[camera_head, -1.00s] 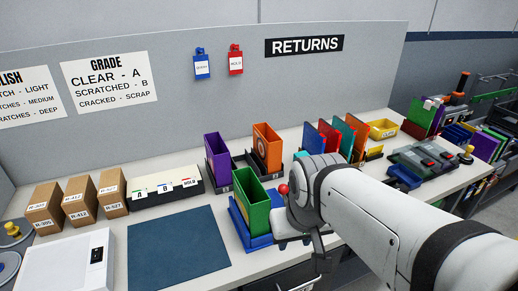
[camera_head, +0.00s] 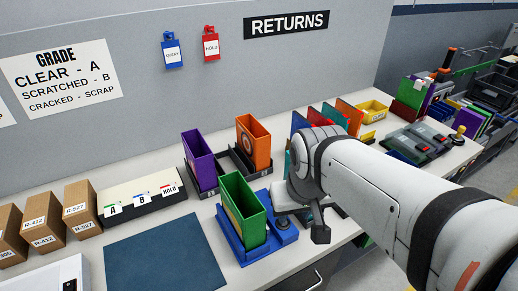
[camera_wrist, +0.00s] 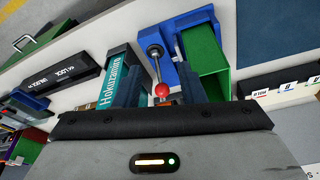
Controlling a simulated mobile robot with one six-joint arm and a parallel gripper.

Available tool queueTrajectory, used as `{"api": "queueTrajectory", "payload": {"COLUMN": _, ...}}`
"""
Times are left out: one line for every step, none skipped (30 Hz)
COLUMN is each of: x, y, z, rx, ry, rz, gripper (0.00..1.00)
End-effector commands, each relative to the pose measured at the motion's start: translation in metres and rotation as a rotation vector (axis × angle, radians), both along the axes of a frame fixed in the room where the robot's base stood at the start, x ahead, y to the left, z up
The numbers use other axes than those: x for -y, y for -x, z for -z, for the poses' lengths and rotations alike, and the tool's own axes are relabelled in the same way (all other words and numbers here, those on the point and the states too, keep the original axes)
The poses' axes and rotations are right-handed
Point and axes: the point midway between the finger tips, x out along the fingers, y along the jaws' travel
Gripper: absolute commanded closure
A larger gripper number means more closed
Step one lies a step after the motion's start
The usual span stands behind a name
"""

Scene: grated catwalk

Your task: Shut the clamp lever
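The clamp lever is a metal rod with a red ball knob (camera_wrist: 162,90) in the wrist view, running from a round pivot (camera_wrist: 155,50) on the blue fixture (camera_wrist: 150,22). The knob is close to the dark front edge of my gripper's body. In the head view the blue fixture (camera_head: 232,242) holds a green open-topped case (camera_head: 240,208), upright, and the knob is hidden behind my arm. My gripper (camera_head: 318,228) is at the fixture's right side, mostly hidden by my wrist.
Purple (camera_head: 198,162) and orange (camera_head: 253,142) cases stand behind the fixture. A blue mat (camera_head: 165,255) lies clear to its left. A teal spine (camera_wrist: 117,88) shows close beside the lever. Coloured cases and a yellow bin (camera_head: 373,110) stand farther right.

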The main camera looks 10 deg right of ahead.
Motion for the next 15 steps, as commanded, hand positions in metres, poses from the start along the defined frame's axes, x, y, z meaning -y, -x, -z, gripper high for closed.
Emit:
{"api": "queueTrajectory", "payload": {"x": 0.000, "y": 0.000, "z": 0.000, "rx": 0.000, "ry": 0.000, "rz": 0.000, "gripper": 0.64}}
{"api": "queueTrajectory", "payload": {"x": 0.000, "y": 0.000, "z": 0.000, "rx": 0.000, "ry": 0.000, "rz": 0.000, "gripper": 0.61}}
{"api": "queueTrajectory", "payload": {"x": 0.000, "y": -0.001, "z": 0.000, "rx": -0.002, "ry": 0.000, "rz": 0.000, "gripper": 0.58}}
{"api": "queueTrajectory", "payload": {"x": 0.000, "y": -0.003, "z": 0.000, "rx": -0.005, "ry": -0.001, "rz": 0.000, "gripper": 0.55}}
{"api": "queueTrajectory", "payload": {"x": 0.000, "y": -0.005, "z": 0.000, "rx": -0.009, "ry": -0.002, "rz": -0.001, "gripper": 0.53}}
{"api": "queueTrajectory", "payload": {"x": 0.000, "y": -0.010, "z": 0.001, "rx": -0.020, "ry": -0.003, "rz": -0.003, "gripper": 0.50}}
{"api": "queueTrajectory", "payload": {"x": 0.000, "y": -0.015, "z": 0.001, "rx": -0.029, "ry": -0.006, "rz": -0.004, "gripper": 0.48}}
{"api": "queueTrajectory", "payload": {"x": 0.003, "y": -0.021, "z": 0.001, "rx": -0.041, "ry": -0.009, "rz": 0.004, "gripper": 0.48}}
{"api": "queueTrajectory", "payload": {"x": 0.003, "y": -0.031, "z": 0.001, "rx": -0.061, "ry": -0.014, "rz": 0.003, "gripper": 0.48}}
{"api": "queueTrajectory", "payload": {"x": 0.004, "y": -0.040, "z": 0.002, "rx": -0.077, "ry": -0.017, "rz": -0.001, "gripper": 0.48}}
{"api": "queueTrajectory", "payload": {"x": 0.004, "y": -0.049, "z": 0.002, "rx": -0.093, "ry": -0.021, "rz": -0.005, "gripper": 0.48}}
{"api": "queueTrajectory", "payload": {"x": 0.004, "y": -0.061, "z": 0.002, "rx": -0.116, "ry": -0.029, "rz": -0.012, "gripper": 0.48}}
{"api": "queueTrajectory", "payload": {"x": 0.004, "y": -0.070, "z": 0.003, "rx": -0.133, "ry": -0.035, "rz": -0.017, "gripper": 0.48}}
{"api": "queueTrajectory", "payload": {"x": 0.004, "y": -0.079, "z": 0.004, "rx": -0.149, "ry": -0.040, "rz": -0.022, "gripper": 0.48}}
{"api": "queueTrajectory", "payload": {"x": 0.005, "y": -0.091, "z": 0.005, "rx": -0.169, "ry": -0.047, "rz": -0.029, "gripper": 0.48}}
